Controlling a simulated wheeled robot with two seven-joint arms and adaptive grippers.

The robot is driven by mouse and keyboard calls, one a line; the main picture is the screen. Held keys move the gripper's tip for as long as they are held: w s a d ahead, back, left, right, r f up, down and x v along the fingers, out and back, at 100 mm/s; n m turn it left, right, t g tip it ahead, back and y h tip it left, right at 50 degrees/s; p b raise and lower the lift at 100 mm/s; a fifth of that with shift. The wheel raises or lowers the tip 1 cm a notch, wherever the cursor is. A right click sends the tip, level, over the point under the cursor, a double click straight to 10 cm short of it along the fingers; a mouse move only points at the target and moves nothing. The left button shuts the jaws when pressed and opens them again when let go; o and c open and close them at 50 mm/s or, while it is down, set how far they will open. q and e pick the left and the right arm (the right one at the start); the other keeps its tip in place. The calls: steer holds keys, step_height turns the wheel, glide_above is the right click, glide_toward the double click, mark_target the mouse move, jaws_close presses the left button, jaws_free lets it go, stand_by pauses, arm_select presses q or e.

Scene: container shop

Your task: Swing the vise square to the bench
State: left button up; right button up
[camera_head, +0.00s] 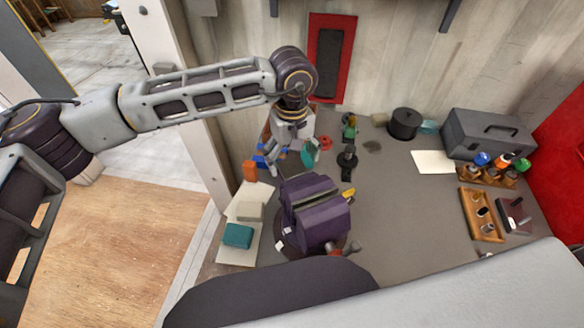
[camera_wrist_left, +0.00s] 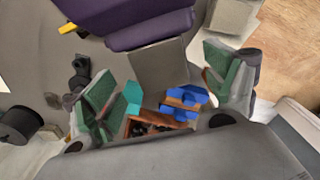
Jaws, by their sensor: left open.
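The purple vise (camera_head: 322,212) stands on a dark round base on the grey bench (camera_head: 385,205), turned at an angle to the bench edges. A metal bar end shows at its near side. In the left wrist view, part of the purple vise (camera_wrist_left: 150,25) fills the top edge, with a grey metal block below it. My left gripper (camera_head: 290,160) is open and empty, just behind the vise, pointing down. Its green-padded fingers stand apart in the left wrist view (camera_wrist_left: 160,92). The vise lies outside the fingers; contact cannot be told. My right gripper is out of view.
Teal and pale blocks (camera_head: 238,235) lie left of the vise. A black pot (camera_head: 405,123), grey toolbox (camera_head: 487,133) and wooden racks (camera_head: 481,214) stand farther right. The bench right of the vise is mostly clear.

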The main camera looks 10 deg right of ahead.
mark_target(292, 167)
arm_select(q)
step_height(292, 167, down, 4)
steer(key=shift+f+p, duration=0.1)
steer(key=shift+p, duration=0.35)
steer(key=shift+f, duration=0.6)
steer(key=c, duration=1.4)
steer(key=shift+c, duration=0.2)
